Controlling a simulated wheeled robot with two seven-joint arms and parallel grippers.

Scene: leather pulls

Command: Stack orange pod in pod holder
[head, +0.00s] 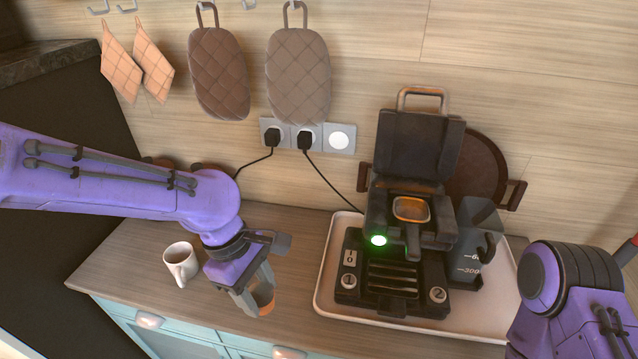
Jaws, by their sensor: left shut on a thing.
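My left gripper (256,303) points down over the front part of the counter and is shut on the orange pod (264,297). The pod shows as a small orange cup shape between the fingers, partly hidden by them. I cannot tell whether it touches the counter. The pod holder (411,210), with an orange-rimmed opening and a dark handle, sits in the black coffee machine (375,240), whose lid stands raised. The holder is to the right of and behind my left gripper, well apart from it. Only links of my right arm show at the right edge; its gripper is out of view.
A white mug (180,264) stands left of my left gripper. The machine stands on a pale tray (325,290), with a dark translucent jug (476,243) at its right and a round dark board behind. Power cables hang from the wall sockets. Counter between gripper and tray is clear.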

